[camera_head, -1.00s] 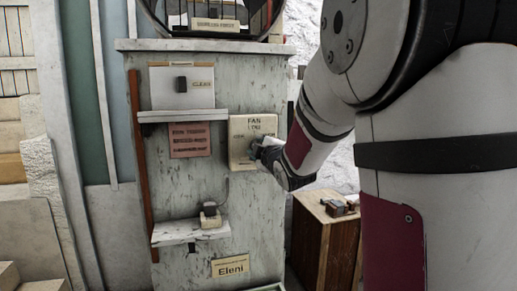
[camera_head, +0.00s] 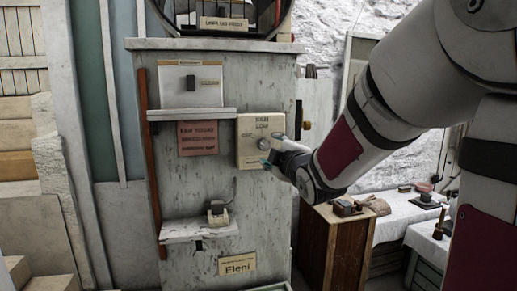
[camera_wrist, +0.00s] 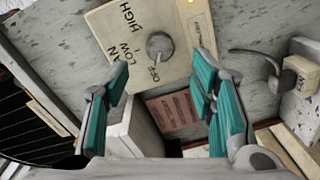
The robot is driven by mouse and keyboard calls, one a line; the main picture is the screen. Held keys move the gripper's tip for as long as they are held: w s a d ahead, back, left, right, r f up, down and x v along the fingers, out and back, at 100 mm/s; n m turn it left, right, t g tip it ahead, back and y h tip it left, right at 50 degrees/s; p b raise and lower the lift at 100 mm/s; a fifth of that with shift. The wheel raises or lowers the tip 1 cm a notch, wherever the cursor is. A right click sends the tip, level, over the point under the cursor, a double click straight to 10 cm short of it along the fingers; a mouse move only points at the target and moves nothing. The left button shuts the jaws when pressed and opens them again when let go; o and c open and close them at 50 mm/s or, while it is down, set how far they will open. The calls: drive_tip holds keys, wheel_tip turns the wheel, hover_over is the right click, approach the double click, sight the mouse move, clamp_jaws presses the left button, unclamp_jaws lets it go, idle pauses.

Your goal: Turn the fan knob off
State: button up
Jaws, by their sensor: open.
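The fan control is a cream box (camera_head: 247,155) on the front of the grey cabinet, lettered FAN, LOW, HIGH and OFF. Its round grey knob (camera_wrist: 160,44) shows clearly in the wrist view, with its narrow pointer part directed toward the OFF lettering. The knob also shows in the head view (camera_head: 264,144). My gripper (camera_head: 271,163) is at the box's lower right side. In the wrist view my gripper (camera_wrist: 160,70) has its two teal-padded fingers spread wide, with nothing between them. The knob appears beyond the fingertips, and I see no contact.
A small shelf (camera_head: 192,115) and a red-brown notice (camera_head: 198,138) are left of the box. A lower shelf (camera_head: 199,230) holds a small device (camera_head: 218,213) with a cord. A wooden stand (camera_head: 335,245) is at the cabinet's right, under my arm.

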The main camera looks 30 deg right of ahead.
drive_tip(key=shift+v, duration=2.6)
drive_tip(key=s+a+f+m+g+y, duration=0.2)
drive_tip(key=s+a+f+m+g, duration=0.3)
drive_tip(key=s+a, duration=0.4)
drive_tip(key=s+a+f+m+g+y, duration=0.2)
drive_tip(key=s+a+f+m+g, duration=0.4)
drive_tip(key=s, duration=0.8)
drive_tip(key=a, duration=0.3)
drive_tip(key=shift+a+y, duration=0.2)
drive_tip(key=shift+y, duration=0.1)
